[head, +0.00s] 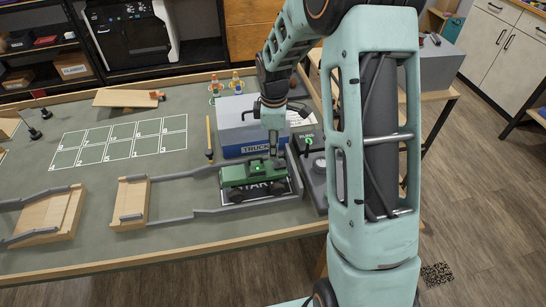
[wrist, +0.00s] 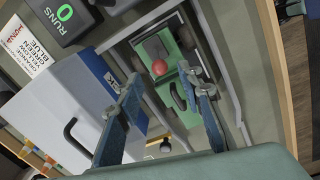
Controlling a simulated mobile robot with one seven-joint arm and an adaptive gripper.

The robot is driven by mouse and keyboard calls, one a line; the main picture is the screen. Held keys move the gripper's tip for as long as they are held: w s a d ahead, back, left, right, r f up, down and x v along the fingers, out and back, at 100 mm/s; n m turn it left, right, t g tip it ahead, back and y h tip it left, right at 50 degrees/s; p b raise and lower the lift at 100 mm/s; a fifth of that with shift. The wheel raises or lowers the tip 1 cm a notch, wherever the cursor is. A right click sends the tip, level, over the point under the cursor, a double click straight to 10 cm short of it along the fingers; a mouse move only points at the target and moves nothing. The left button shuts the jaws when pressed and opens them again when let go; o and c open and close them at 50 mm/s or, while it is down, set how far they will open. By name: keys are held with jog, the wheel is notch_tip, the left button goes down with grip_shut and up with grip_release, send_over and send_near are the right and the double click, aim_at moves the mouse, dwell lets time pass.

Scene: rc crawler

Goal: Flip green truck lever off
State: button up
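The green truck (head: 240,178) stands on the START pad, and its green body also shows in the wrist view (wrist: 185,68). A red ball (wrist: 160,67) sits on or over its body there. A dark handle-like part (wrist: 178,97) shows on the truck between my fingers; I cannot tell whether it is the lever or which way it is set. My gripper (head: 272,153) hangs just above the truck's right part. In the wrist view its two fingers are apart with nothing held between them (wrist: 167,86). I cannot tell whether a finger touches the truck.
A grey-blue box (head: 238,112) labelled TRUCK stands close behind the truck. A dark box (head: 318,170) with a RUNS display stands to its right. Grey rails (head: 190,212) and a wooden ramp block (head: 131,203) lie to the left. The numbered grid (head: 120,142) is clear.

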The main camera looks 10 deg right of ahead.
jog(key=f, duration=0.5)
jog(key=shift+w+f, duration=0.2)
jog(key=shift+f, duration=0.15)
jog(key=shift+c, duration=0.4)
grip_shut()
